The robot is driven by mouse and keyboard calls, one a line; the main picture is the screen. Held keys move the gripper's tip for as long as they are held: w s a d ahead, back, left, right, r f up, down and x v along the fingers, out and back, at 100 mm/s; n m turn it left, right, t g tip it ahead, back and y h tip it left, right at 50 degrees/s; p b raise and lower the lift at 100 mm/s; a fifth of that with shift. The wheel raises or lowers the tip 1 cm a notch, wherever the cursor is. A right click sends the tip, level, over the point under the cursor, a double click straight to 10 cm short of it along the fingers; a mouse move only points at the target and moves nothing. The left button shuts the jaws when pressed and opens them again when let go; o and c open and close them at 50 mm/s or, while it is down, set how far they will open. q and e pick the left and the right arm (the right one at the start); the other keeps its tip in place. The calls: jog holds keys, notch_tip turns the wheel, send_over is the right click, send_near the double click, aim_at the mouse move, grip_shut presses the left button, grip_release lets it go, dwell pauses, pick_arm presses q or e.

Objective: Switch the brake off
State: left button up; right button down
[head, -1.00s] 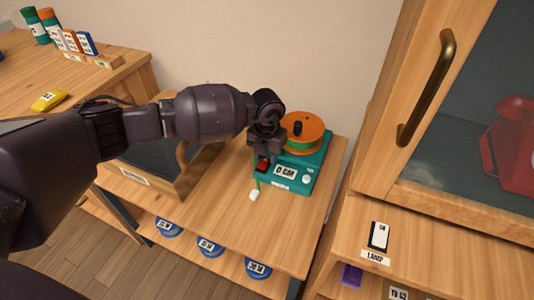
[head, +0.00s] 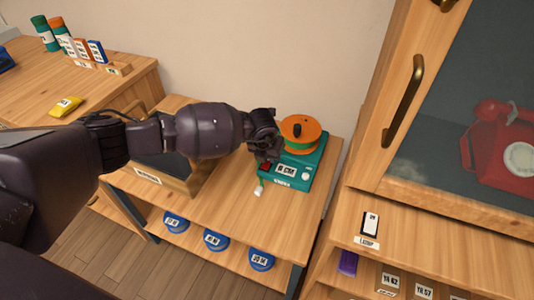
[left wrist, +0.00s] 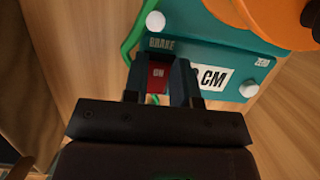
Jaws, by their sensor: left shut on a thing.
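The teal winder box (head: 306,172) stands on the wooden table, with an orange spool (head: 301,130) on top and a display that reads 0 CM. Its brake switch is a red rocker (left wrist: 157,76) under the label BRAKE, and it shows ON in the left wrist view. The switch also shows in the head view (head: 265,166), partly hidden by the gripper. My left gripper (left wrist: 158,82) is shut on the switch, one dark finger on each side. In the head view the gripper (head: 266,157) reaches down at the box's left front corner. My right gripper is out of view.
A green cord with a white end (head: 259,190) hangs at the box's front left. A white ZERO button (left wrist: 249,90) is at its right. A glass-fronted cabinet (head: 440,195) with a red phone stands right.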

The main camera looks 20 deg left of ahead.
aim_at(264, 167)
pick_arm(q)
jog(key=o, duration=0.6)
jog(key=shift+o, duration=1.6)
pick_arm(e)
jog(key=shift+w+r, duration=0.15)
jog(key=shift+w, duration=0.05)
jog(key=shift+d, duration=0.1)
pick_arm(q)
jog(key=shift+r, duration=0.5)
jog(key=p+v, duration=0.3)
jog(key=v, duration=0.6)
jog(key=shift+s+r, duration=0.3)
jog(key=shift+r, duration=0.05)
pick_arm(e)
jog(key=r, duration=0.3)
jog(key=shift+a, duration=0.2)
